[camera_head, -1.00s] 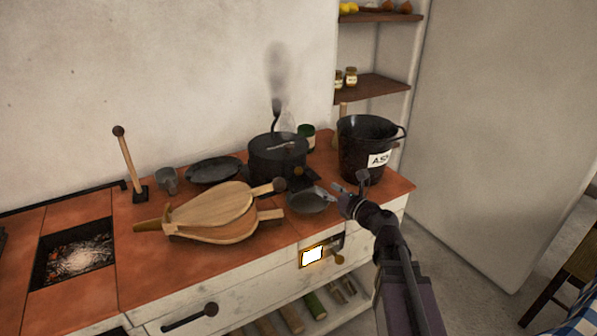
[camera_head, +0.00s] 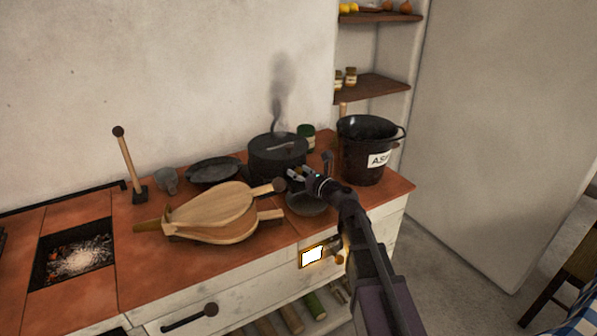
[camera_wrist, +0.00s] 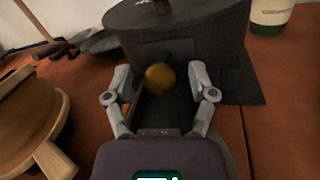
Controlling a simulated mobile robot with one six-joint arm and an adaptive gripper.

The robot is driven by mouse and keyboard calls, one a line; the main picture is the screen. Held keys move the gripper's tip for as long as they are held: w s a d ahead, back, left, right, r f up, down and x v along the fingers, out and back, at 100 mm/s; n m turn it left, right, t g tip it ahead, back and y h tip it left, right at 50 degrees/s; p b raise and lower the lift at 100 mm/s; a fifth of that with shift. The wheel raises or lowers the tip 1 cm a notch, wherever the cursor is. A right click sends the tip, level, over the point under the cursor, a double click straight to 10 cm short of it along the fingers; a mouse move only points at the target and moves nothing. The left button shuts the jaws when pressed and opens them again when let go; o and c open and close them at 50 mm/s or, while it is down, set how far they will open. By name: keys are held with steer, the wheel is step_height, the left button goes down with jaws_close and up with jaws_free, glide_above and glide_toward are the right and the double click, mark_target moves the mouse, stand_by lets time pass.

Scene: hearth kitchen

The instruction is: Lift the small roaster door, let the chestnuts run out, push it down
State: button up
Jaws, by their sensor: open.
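The roaster is a dark round drum (camera_head: 277,158) on the tiled counter, and its front fills the top of the wrist view (camera_wrist: 205,30). A brass-coloured knob (camera_wrist: 160,80) sticks out low on that front, below a faint dark panel that seems to be the small door. My gripper (camera_head: 297,174) is open at the roaster's front. In the wrist view its fingers (camera_wrist: 161,84) stand left and right of the knob, with gaps on both sides. A dark shallow pan (camera_head: 307,206) lies below my gripper, partly covered. No chestnuts are visible.
Wooden bellows (camera_head: 215,215) lie left of my gripper. A black ash bucket (camera_head: 362,148) stands close on the right. A dark plate (camera_head: 213,170) and a grey mug (camera_head: 167,180) are farther left. Embers glow in the hearth opening (camera_head: 78,256). Smoke rises behind the roaster.

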steer(key=shift+w+a, duration=0.15)
steer(key=shift+a, duration=0.05)
steer(key=shift+c, duration=0.2)
jaws_close()
steer(key=shift+r, duration=0.15)
step_height(320, 180, up, 4)
steer(key=p, duration=0.4)
steer(key=shift+r, duration=0.1)
steer(key=shift+w, duration=0.1)
